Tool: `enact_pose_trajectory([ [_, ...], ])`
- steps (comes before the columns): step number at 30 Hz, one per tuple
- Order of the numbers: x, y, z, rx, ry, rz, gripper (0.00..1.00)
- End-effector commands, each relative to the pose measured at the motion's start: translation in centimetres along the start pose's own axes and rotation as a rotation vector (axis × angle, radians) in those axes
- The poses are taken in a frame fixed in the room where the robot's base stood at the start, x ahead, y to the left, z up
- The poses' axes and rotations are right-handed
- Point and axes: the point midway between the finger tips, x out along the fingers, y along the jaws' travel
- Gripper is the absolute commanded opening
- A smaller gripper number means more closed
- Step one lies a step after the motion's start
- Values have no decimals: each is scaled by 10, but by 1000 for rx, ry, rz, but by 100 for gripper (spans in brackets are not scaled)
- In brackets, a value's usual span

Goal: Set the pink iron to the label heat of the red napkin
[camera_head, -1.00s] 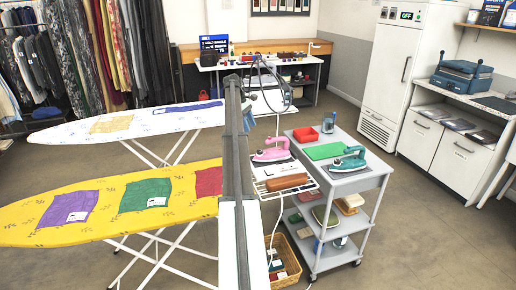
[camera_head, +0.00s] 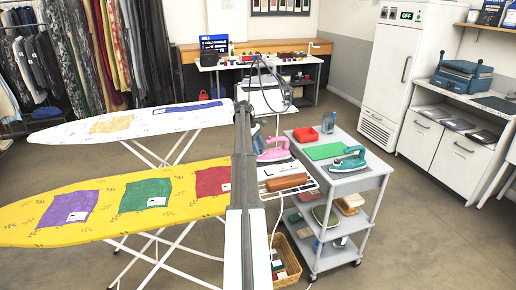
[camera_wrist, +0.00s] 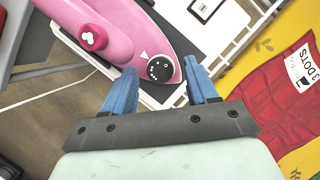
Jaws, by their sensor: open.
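The pink iron (camera_head: 274,150) rests on a white rack beside the yellow ironing board, partly behind my arm. In the wrist view the iron (camera_wrist: 122,22) shows a round black dial (camera_wrist: 159,69) with small white dots and a white triangle on the body beside it. I cannot tell which setting faces the triangle. My gripper (camera_wrist: 160,67) is open, its blue fingertips on either side of the dial with gaps.
A brown block (camera_head: 286,184) lies in front of the pink iron. A grey trolley (camera_head: 347,184) at the right holds a teal iron (camera_head: 348,160), a green cloth (camera_head: 325,151) and a red container (camera_head: 305,134). Purple and green napkins also lie on the yellow board (camera_head: 40,210).

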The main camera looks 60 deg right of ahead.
Motion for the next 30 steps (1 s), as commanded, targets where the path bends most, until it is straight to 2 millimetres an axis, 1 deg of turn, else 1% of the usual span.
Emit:
enact_pose_trajectory([
  [6, 0, 0, 0, 0, 0, 0, 58],
  [8, 0, 0, 0, 0, 0, 0, 53],
  [24, 0, 0, 0, 0, 0, 0, 2],
  [27, 0, 0, 0, 8, 0, -3, 1],
  [30, 0, 2, 0, 52, 0, -22, 1],
])
